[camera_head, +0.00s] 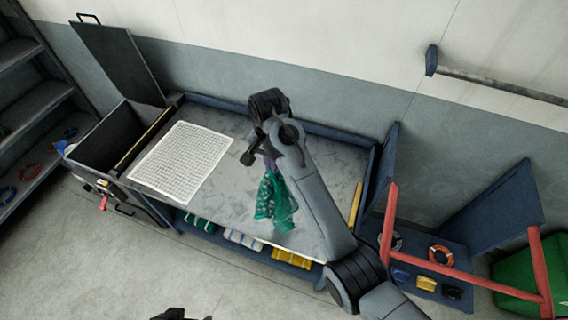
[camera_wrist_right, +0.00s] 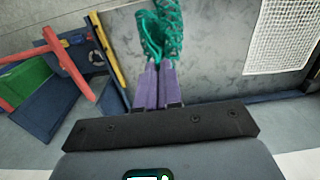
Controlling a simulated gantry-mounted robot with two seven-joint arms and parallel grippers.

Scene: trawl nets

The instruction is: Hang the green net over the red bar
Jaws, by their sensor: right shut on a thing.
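The green net (camera_head: 275,203) hangs bunched from my right gripper (camera_head: 268,162), above the grey bench top in the head view. In the right wrist view the two purple fingers of the right gripper (camera_wrist_right: 154,66) are close together on the green net (camera_wrist_right: 165,25), which spreads beyond their tips. The red bar (camera_head: 465,276) runs between two red uprights at the lower right, well apart from the net. Red parts of its frame (camera_wrist_right: 66,57) also show at the left of the right wrist view. A dark part at the bottom edge may be my left gripper; its jaws are not visible.
A white grid mat (camera_head: 180,160) lies on the left of the bench (camera_head: 232,122). A dark open-lidded box (camera_head: 105,140) stands at its left. Blue bins with an orange-white ring (camera_head: 440,255) and a green crate (camera_head: 518,280) lie around the red frame.

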